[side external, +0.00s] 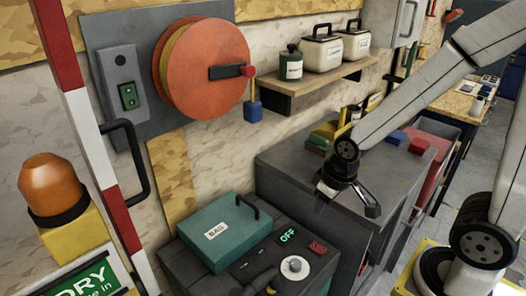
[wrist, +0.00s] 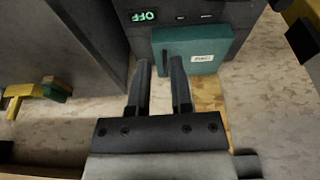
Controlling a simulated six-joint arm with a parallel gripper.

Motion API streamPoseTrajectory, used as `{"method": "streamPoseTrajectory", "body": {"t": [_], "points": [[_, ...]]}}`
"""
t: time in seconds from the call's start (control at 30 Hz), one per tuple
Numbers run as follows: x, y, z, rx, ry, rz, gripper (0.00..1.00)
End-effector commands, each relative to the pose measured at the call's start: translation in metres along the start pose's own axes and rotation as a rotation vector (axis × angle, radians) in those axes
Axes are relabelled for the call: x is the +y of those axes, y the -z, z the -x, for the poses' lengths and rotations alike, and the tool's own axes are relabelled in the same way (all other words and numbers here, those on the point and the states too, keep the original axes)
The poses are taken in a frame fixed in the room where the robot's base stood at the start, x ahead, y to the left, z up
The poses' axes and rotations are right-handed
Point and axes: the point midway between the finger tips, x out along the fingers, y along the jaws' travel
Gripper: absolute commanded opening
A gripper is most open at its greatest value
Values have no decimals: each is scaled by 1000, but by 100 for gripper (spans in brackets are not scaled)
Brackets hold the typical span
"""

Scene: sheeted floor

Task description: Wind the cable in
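The cable reel (side external: 205,68) is an orange disc with a yellow rim on a grey wall plate. Its black crank arm (side external: 228,73) points right and ends in a red knob (side external: 248,70). A short yellow cable end with a blue plug (side external: 253,111) hangs at the reel's right. My gripper (side external: 346,198) is over the grey cabinet, right of and below the reel, well apart from it. In the wrist view my gripper's two fingers (wrist: 161,72) stand apart with nothing between them. I cannot make out the reel in the wrist view.
A grey switch box (side external: 125,85) is left of the reel. A shelf (side external: 315,82) with canisters is on the right. Below stands a dark machine with a teal box (side external: 217,231) and a lit OFF sign (side external: 288,235). A red-white post (side external: 100,140) stands at left.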

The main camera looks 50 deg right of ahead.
Motion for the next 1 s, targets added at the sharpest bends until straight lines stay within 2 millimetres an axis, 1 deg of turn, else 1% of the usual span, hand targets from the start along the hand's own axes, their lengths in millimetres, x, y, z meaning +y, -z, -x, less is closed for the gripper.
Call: {"method": "streamPoseTrajectory", "body": {"t": [0.03,0.07,0.17,0.27,0.47,0.7,0.83,1.0], "points": [[2,4,1,14,-6,26,7],[3,6,2,24,-11,51,0],[9,18,6,69,-37,164,0],[17,36,14,130,-80,335,0],[33,81,38,269,-227,789,0],[44,130,77,384,-473,1369,0],[46,153,101,412,-630,1680,0],[45,175,131,404,-855,2080,0]]}}
